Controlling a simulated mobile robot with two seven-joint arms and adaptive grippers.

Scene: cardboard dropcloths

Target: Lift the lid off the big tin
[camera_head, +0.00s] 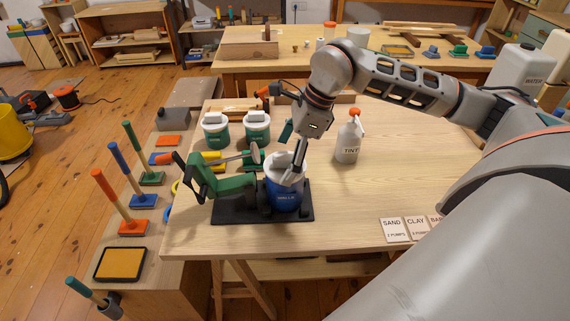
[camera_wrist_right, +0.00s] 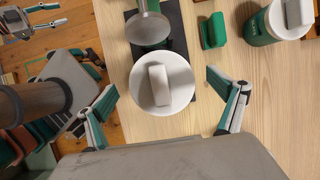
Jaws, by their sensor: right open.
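The big tin (camera_head: 284,196) is blue with a white lid and stands on a black base beside a green lever tool (camera_head: 235,186). In the right wrist view its round white lid (camera_wrist_right: 178,100) carries a raised pale block handle (camera_wrist_right: 159,85). My right gripper (camera_head: 294,170) is over the lid, pointing down. In its wrist view the right gripper's fingers (camera_wrist_right: 163,100) are spread wide on either side of the lid, with nothing between them gripped. The tin's body is hidden under the lid there. My left gripper (camera_wrist_right: 50,19) shows small at the upper left, its fingers apart and empty.
The green tool's grey disc (camera_wrist_right: 148,30) is close beside the lid. Two green-and-white tubs (camera_head: 215,131) stand behind to the left. A TINT bottle (camera_head: 348,140) stands to the right. Cards (camera_head: 394,229) lie at the front edge. The table's right half is mostly clear.

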